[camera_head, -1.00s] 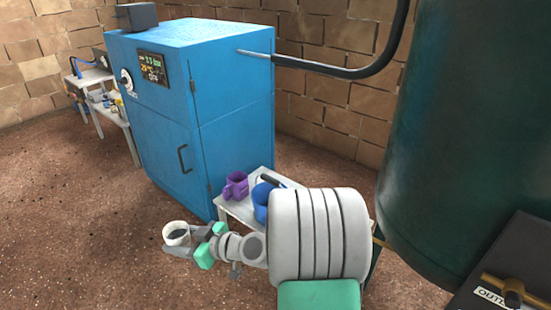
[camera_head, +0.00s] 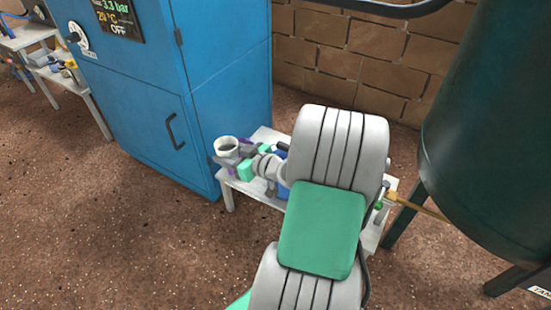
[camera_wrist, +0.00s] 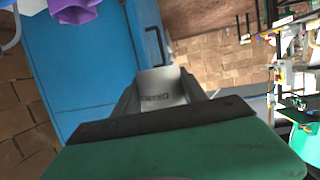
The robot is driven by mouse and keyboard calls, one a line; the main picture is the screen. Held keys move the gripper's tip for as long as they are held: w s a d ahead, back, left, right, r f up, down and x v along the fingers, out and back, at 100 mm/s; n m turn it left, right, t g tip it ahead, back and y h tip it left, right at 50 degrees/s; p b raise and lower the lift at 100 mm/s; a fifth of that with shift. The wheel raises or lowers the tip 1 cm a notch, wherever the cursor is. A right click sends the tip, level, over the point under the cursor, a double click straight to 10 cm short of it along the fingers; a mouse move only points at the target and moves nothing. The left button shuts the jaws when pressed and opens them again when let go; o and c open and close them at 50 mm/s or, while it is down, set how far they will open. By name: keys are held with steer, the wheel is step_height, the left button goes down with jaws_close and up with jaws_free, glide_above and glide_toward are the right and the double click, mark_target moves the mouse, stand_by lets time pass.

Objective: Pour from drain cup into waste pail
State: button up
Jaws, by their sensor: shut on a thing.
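My gripper (camera_head: 234,157) is shut on a white cup (camera_head: 227,147) with a dark inside, which looks like the drain cup. The cup looks upright, above the left end of the low white table. The wrist view also shows the cup (camera_wrist: 158,86) between the two fingers, with small lettering on its wall. A blue container (camera_head: 283,165) on the table, perhaps the waste pail, is mostly hidden behind my arm. A purple mug (camera_head: 245,142) is behind my gripper and mostly hidden. It also shows at the top of the wrist view (camera_wrist: 75,8).
A blue cabinet (camera_head: 225,85) with a display stands close behind the cup. A dark green tank (camera_head: 485,130) stands at the right. The white table (camera_head: 235,184) is partly covered by my arm. Another white table (camera_head: 70,83) stands far left. The floor in front is clear.

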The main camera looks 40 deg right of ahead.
steer(key=s+d+f+m+h, duration=0.1)
steer(key=s+d+f, duration=0.1)
steer(key=d+f, duration=0.1)
steer(key=s+d+f+m+h+b, duration=0.1)
steer(key=s+d+f+m, duration=0.1)
steer(key=d, duration=0.4)
steer(key=s+d+f+m+h+b, duration=0.1)
steer(key=s+d+f, duration=0.1)
steer(key=d+f, duration=0.1)
steer(key=shift+d+f, duration=0.3)
steer(key=shift+d, duration=0.45)
steer(key=shift+s+a+r+m+g, duration=0.1)
steer(key=shift+s+r+m+g, duration=0.15)
steer(key=shift+s+m+g, duration=0.3)
steer(key=shift+w, duration=0.1)
steer(key=shift+a+r+m+g+y, duration=0.2)
steer(key=shift+r+m+g+y, duration=0.25)
steer(key=shift+m, duration=0.3)
